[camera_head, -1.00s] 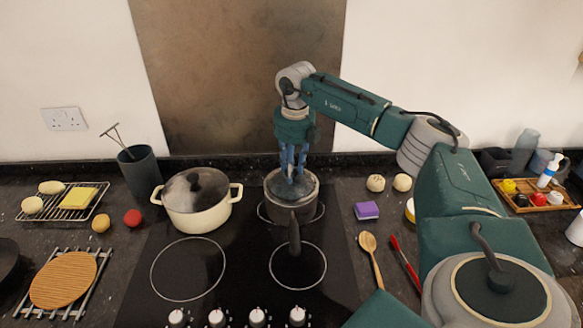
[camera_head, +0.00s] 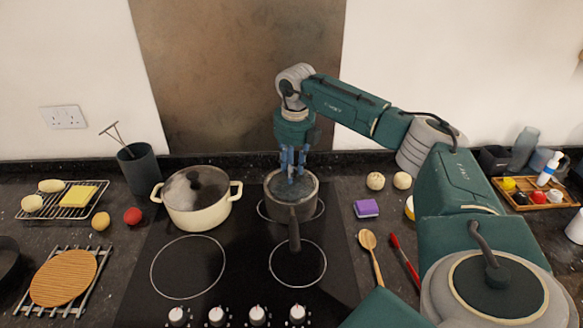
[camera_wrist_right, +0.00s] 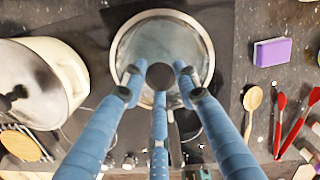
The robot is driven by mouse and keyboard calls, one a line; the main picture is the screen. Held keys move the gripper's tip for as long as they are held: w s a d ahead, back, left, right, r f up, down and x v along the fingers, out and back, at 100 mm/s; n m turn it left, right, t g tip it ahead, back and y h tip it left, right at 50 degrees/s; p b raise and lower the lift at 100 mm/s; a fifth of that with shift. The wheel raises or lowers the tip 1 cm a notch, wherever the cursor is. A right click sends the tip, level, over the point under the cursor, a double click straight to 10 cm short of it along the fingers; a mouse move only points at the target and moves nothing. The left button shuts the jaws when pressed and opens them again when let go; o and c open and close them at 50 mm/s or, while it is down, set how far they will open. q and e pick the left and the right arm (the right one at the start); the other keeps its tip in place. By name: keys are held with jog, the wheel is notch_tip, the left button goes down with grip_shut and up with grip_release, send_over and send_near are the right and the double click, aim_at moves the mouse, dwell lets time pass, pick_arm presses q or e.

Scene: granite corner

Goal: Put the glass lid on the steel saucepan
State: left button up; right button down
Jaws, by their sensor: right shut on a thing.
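The steel saucepan (camera_head: 290,207) stands on the back right ring of the hob, its dark handle (camera_head: 294,232) pointing to the front. The glass lid (camera_head: 308,184) lies over the saucepan's mouth; it also shows in the right wrist view (camera_wrist_right: 143,50) within the round rim. My right gripper (camera_head: 292,180) points straight down at the middle of the lid. Its blue fingers are shut on the lid's dark knob (camera_wrist_right: 160,76). Whether the lid touches the rim all round is hard to tell. My left gripper is not in view.
A cream pot (camera_head: 197,208) with its own lid stands close on the left. A purple sponge (camera_head: 366,208), wooden spoon (camera_head: 371,256) and red utensils (camera_head: 404,262) lie to the right. The front rings of the hob (camera_head: 188,267) are bare.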

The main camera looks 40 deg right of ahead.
jog(key=c, duration=0.7)
grip_release()
jog(key=shift+c, duration=0.2)
jog(key=shift+r+p, duration=2.85)
jog(key=shift+r, duration=0.65)
